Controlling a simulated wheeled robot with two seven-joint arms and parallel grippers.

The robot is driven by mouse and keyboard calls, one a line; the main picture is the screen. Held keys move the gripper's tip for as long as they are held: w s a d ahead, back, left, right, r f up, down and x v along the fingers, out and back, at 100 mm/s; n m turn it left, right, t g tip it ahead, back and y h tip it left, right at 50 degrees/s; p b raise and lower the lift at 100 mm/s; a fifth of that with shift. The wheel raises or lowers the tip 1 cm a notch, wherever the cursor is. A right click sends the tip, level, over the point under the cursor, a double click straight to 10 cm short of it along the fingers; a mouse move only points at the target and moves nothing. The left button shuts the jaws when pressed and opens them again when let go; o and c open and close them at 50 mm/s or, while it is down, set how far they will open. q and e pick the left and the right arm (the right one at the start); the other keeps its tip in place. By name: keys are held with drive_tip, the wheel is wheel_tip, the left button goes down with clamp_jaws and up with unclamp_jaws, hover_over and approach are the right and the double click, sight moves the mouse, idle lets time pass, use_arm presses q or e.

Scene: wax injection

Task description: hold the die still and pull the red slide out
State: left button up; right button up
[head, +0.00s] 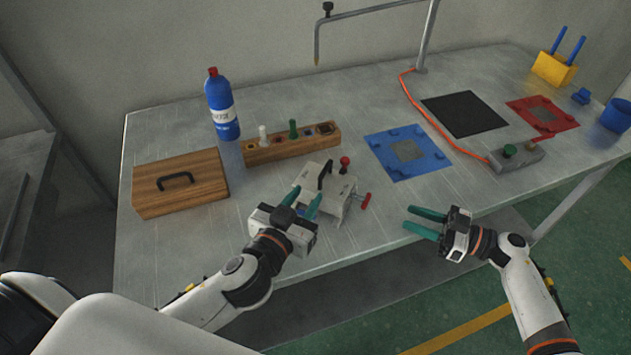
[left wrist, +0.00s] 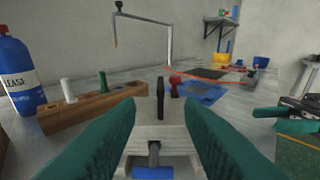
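The die (head: 333,184) is a light grey block with a black handle on top, standing near the front edge of the table. The red slide (head: 364,200) sticks out of its right side, and a red knob (head: 345,162) stands above. In the left wrist view the die (left wrist: 160,136) lies ahead between the fingers, with a blue part at its near side. My left gripper (head: 302,201) is open, its green fingers at the die's left side; contact is unclear. My right gripper (head: 425,222) is open and empty, to the right of the red slide and apart from it.
A wooden box (head: 180,185), blue bottle (head: 222,108) and wooden rack (head: 292,146) stand left and behind. A blue plate (head: 383,146), black mat (head: 463,114) and grey switch box (head: 517,157) lie right.

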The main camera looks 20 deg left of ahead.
sight(325, 168)
use_arm(q)
drive_tip(key=w, duration=0.3)
drive_tip(key=w+f, duration=0.1)
drive_tip(key=w, duration=0.6)
drive_tip(key=shift+w+d+f, duration=0.1)
drive_tip(key=shift+d+f, duration=0.2)
drive_tip(key=shift+d, duration=0.1)
drive_tip(key=shift+c, duration=0.5)
clamp_jaws()
